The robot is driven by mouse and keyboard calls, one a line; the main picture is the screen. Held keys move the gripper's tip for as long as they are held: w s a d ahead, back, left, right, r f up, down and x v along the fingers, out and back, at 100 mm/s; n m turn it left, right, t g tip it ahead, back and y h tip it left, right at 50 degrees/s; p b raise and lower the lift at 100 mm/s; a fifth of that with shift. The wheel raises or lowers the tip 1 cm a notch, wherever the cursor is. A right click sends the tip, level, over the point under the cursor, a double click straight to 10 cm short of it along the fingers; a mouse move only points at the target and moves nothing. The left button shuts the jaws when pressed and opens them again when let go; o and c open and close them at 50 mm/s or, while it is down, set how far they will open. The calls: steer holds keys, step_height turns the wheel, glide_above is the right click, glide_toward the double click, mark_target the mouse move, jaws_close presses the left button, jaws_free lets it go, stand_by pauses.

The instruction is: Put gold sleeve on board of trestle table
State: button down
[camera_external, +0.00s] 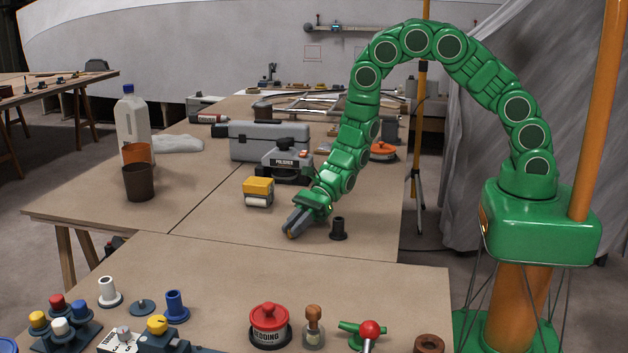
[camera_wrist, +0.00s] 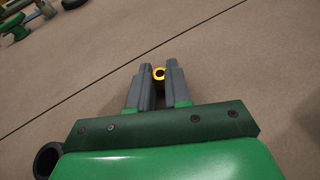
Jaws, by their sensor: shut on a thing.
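My gripper (camera_external: 291,228) points down and left, low over the board of the middle trestle table (camera_external: 225,225). In the wrist view its two grey fingers (camera_wrist: 159,88) are closed around a small gold sleeve (camera_wrist: 158,73), whose round open end shows between the tips. In the external view the fingers hide nearly all of the sleeve. The fingertips are close to the board; I cannot tell whether the sleeve touches it.
A black flanged sleeve (camera_external: 338,230) stands just right of my gripper. A yellow-topped block (camera_external: 258,191), a polisher (camera_external: 287,168) and a grey toolbox (camera_external: 268,142) stand behind. A brown cup (camera_external: 139,183) is at left. The board left of my gripper is clear.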

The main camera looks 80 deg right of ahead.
steer(key=shift+f, duration=0.1)
steer(key=c, duration=1.1)
jaws_free()
steer(key=shift+r, duration=0.2)
